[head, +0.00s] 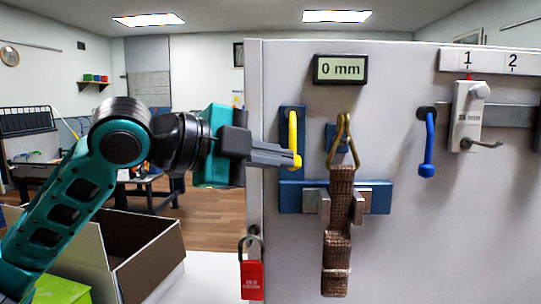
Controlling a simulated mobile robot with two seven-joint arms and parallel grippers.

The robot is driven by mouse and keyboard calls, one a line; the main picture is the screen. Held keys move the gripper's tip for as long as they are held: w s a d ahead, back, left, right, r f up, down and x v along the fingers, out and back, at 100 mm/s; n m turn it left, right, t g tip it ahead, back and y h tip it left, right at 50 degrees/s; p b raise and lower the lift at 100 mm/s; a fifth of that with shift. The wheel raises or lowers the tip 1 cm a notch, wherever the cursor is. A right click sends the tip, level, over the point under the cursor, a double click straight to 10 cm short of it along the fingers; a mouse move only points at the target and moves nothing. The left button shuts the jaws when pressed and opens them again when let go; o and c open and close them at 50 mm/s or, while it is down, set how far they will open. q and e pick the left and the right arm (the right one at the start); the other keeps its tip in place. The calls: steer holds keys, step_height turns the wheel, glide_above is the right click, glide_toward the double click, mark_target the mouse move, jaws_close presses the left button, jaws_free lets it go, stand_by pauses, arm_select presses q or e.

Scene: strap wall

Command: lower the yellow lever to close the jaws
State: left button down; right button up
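The yellow lever (292,130) is on a blue plate on the wall panel, and its rounded end points down. My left gripper (284,158) reaches in from the left, with its grey fingers at the lever's lower end. The fingers look close together; whether they grip the lever or only touch it cannot be told. The jaws are grey metal blocks (375,196) on a blue bar (290,197) below the lever. A brown woven strap (337,255) hangs from a brass hook (342,138) and passes between the blocks. My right gripper is not in view.
A display (340,69) reads "0 mm". A blue handle (428,145) and a grey slider unit (467,115) under marks 1 and 2 are on the right. A red padlock (252,279) hangs at the panel's left edge. An open cardboard box (150,275) stands lower left.

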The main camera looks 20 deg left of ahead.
arm_select(q)
steer(key=w+f+m+t+b, duration=0.1)
steer(key=f+m+b, duration=0.1)
steer(key=w+f+m+t+h, duration=0.1)
steer(key=shift+w+a+f+t+b, duration=0.15)
steer(key=shift+w+a+t+b, duration=0.15)
steer(key=shift+w+a+b, duration=0.1)
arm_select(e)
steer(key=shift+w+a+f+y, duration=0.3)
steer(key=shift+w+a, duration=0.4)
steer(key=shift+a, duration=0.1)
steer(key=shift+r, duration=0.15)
